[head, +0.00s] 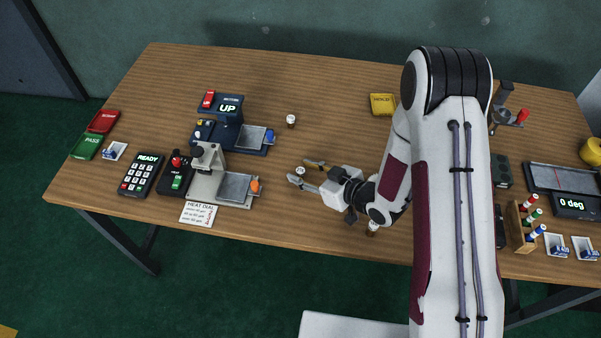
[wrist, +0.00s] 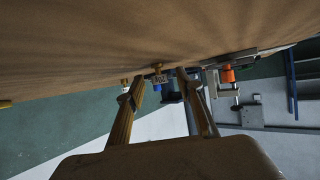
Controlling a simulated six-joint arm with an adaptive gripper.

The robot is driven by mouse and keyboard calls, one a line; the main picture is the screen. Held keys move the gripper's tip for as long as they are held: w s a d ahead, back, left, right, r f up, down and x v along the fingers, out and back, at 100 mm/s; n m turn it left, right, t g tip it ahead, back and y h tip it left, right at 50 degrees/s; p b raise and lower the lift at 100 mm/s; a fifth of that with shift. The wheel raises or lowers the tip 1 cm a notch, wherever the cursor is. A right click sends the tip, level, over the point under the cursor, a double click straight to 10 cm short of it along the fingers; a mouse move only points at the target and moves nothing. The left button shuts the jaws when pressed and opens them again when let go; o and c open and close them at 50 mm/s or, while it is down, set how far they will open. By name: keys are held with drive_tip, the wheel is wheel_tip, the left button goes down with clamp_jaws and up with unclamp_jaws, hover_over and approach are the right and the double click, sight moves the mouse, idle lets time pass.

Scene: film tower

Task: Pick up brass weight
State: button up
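My gripper (head: 304,172) is open, low over the middle of the table and pointing left. A small light-topped piece (head: 300,170) shows at its fingertips in the head view. In the wrist view, a small brass-coloured piece (wrist: 158,73), likely the brass weight, stands on the table beyond and between the open fingers (wrist: 163,91). I cannot tell whether the fingers touch it. A second small brass-coloured piece (wrist: 126,82) shows near the left fingertip. Another small light-topped piece (head: 291,120) stands farther back in the head view.
A grey press-like device (head: 207,172) with an orange knob stands left of the gripper, with a blue device (head: 222,127) marked UP behind it. A small pale piece (head: 373,228) sits by the front edge under my arm. A yellow box (head: 382,104) lies farther back.

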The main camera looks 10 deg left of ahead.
clamp_jaws()
drive_tip(key=shift+r, duration=0.1)
wheel_tip(320, 180, up, 10)
idle(1.1)
idle(0.6)
